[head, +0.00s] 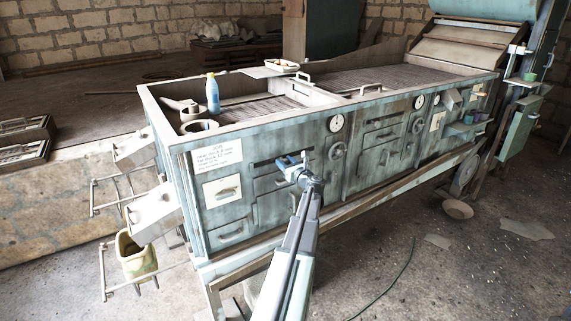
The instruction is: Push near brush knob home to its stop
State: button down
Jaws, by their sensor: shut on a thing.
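My gripper (297,161) is at the front panel of the long worn blue-green machine (275,210), at the right end of a dark horizontal slot (266,163). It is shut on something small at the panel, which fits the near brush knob. The gripper's own body covers most of the knob, so its shape and how far it stands out from the panel cannot be told. My arm reaches up to it from the bottom of the head view.
A paper notice (217,154) is to the left. A bucket (137,258) hangs at the left end. The floor in front is mostly clear.

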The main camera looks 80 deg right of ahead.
jog(key=w+a, duration=0.6)
jog(key=shift+w+a, duration=0.35)
jog(key=shift+a, duration=0.05)
jog(key=c, duration=0.7)
grip_release()
jog(key=v, duration=1.3)
jog(key=shift+s+a, duration=0.25)
jog(key=shift+s, duration=0.05)
